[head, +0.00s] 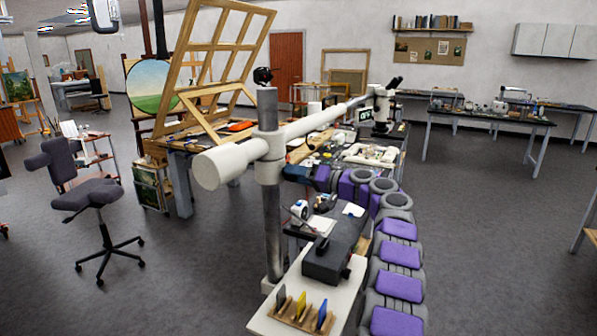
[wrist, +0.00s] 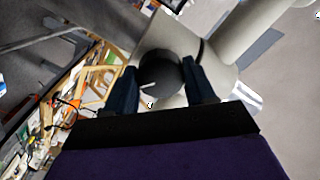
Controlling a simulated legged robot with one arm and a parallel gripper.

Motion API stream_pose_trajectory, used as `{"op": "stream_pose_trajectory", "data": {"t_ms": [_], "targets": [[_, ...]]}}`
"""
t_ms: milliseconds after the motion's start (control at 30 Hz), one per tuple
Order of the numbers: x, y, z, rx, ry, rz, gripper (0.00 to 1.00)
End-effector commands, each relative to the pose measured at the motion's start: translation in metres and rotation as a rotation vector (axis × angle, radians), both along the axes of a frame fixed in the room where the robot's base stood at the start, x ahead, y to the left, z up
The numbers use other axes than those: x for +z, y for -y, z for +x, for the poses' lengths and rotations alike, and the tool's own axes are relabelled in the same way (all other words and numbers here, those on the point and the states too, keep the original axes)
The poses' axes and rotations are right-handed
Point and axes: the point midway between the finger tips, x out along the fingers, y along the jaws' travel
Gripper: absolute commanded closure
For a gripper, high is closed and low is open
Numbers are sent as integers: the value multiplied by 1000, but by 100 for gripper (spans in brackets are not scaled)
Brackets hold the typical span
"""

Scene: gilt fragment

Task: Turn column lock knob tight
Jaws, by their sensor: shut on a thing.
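The lock knob (wrist: 160,74) is a dark round knob with a white mark, on the pale clamp (wrist: 205,48) of the column. My gripper (wrist: 159,68) has one dark finger on each side of it and is shut on it. In the head view my gripper (head: 295,173) reaches the clamp (head: 268,155) from the right, and the knob is hidden there. The grey metal column (head: 272,235) stands upright, with a pale horizontal boom (head: 312,122) through the clamp.
A dark grey box (head: 333,255) and a rack (head: 303,315) with coloured pieces sit on the pale base plate near the column's foot. A cluttered worktable with a wooden frame (head: 228,60) stands behind. An office chair (head: 90,195) is at left. Open floor (head: 490,240) lies right.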

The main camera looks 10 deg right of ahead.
Motion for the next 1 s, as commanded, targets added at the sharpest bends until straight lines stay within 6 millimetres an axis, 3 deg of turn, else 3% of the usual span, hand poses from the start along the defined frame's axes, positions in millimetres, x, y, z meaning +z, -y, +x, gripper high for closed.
{"op": "stream_pose_trajectory", "data": {"t_ms": [600,1000], "targets": [[4,-2,0,1,-460,333,76],[3,-1,0,1,-632,459,76]]}}
